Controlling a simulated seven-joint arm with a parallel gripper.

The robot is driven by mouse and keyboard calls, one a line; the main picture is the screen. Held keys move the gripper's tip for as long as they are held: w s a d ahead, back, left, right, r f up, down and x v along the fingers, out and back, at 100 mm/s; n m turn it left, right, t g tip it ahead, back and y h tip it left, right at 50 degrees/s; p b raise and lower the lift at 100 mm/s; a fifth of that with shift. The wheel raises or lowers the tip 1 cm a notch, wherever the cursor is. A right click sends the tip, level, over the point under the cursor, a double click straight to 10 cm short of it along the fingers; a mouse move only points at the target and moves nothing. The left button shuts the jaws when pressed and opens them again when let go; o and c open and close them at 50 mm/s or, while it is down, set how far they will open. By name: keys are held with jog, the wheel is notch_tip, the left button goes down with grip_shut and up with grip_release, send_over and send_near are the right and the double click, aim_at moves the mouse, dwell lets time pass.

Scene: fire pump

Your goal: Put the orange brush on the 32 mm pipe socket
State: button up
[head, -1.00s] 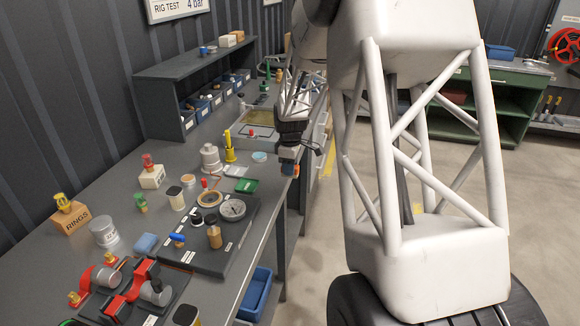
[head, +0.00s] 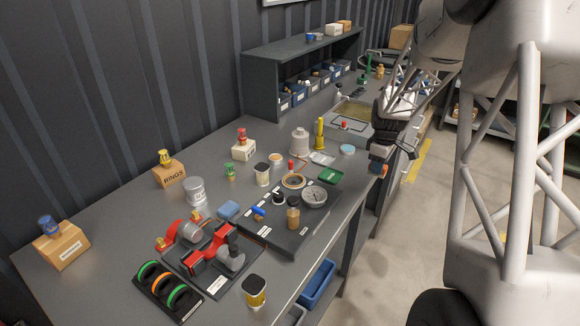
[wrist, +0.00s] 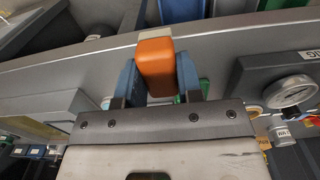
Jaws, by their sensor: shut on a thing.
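My gripper (wrist: 157,78) has blue fingers shut on the orange brush, whose orange block (wrist: 155,62) fills the gap between them. In the head view, my gripper (head: 379,168) is small, at the bench's right edge, with a bit of orange showing beside it. A grey capped cylinder (head: 195,191) with a label stands upright on the bench, far to the left of my gripper. Short grey pipe pieces sit by red clamps, one farther back (head: 190,232) and one nearer (head: 232,261).
A black board with a gauge (head: 314,196), bottles and rings lies between my gripper and the grey parts. A white canister (head: 300,142) and yellow cylinder (head: 319,133) stand behind. Boxes with coloured valves line the left. Bare bench (head: 110,235) lies front left.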

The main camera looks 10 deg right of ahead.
jog(key=shift+a, duration=0.1)
jog(key=a+r+n, duration=0.1)
jog(key=a, duration=0.8)
jog(key=a+r+n, duration=0.1)
jog(key=a+n, duration=0.1)
jog(key=a, duration=0.7)
jog(key=a+r+n, duration=0.1)
jog(key=a+r, duration=0.1)
jog(key=a, duration=0.7)
jog(key=shift+w, duration=0.4)
jog(key=s+a+r+n, duration=0.1)
jog(key=s+a, duration=0.2)
jog(key=a, duration=0.5)
jog(key=s+a+r+n, duration=0.1)
jog(key=s+a, duration=0.3)
jog(key=a, duration=0.4)
jog(key=s+a+r+n, duration=0.1)
jog(key=s+a+n, duration=0.2)
jog(key=a, duration=0.6)
jog(key=shift+s+r, duration=0.25)
jog(key=shift+w+a, duration=0.1)
send_over(193, 182)
jog(key=shift+f, duration=0.75)
